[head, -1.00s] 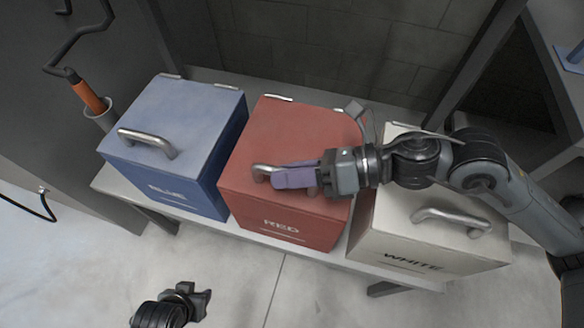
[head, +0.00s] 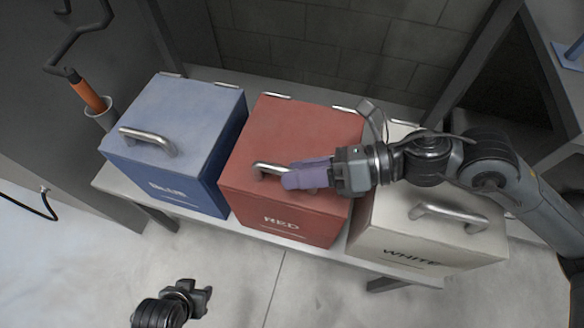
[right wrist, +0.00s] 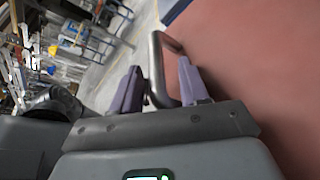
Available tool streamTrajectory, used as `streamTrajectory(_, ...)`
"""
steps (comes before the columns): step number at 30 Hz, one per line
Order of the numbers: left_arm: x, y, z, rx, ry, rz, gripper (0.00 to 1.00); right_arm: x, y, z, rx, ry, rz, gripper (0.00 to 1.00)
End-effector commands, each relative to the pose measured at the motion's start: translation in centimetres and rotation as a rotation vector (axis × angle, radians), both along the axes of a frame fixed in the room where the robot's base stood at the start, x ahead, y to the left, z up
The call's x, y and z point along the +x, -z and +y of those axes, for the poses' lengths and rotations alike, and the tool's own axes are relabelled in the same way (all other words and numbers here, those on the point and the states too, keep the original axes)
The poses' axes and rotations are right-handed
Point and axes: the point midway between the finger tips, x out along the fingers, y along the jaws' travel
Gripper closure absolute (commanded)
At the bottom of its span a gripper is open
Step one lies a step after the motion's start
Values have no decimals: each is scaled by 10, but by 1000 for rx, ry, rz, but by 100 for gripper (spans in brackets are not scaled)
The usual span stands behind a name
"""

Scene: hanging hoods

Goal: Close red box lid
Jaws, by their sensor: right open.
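The red box (head: 280,218) stands in the middle of the bench with its lid (head: 300,130) lying flat and level on top, with no gap that I can see. A metal bar handle (head: 268,168) sits near the lid's front edge. My right gripper (head: 290,179) is open at the right part of this handle, its purple fingers hiding that end. In the right wrist view the handle (right wrist: 160,65) stands between the two spread fingers (right wrist: 158,88); I cannot tell whether they touch it. My left gripper (head: 200,298) is low in the head view, away from the boxes.
A blue box (head: 200,180) stands close on the left and a white box (head: 400,250) close on the right, partly under my right arm. Both have bar handles on top. The floor in front of the bench is clear.

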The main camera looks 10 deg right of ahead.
Motion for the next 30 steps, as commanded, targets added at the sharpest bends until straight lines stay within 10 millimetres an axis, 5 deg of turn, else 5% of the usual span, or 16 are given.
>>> streamTrajectory(15,0,-26,1,7,5,0,57,-10,-22,-74,-2,1,3,56)
streamTrajectory(30,0,-27,-1,-5,-4,0,57,-11,-24,-83,-2,-2,2,56)
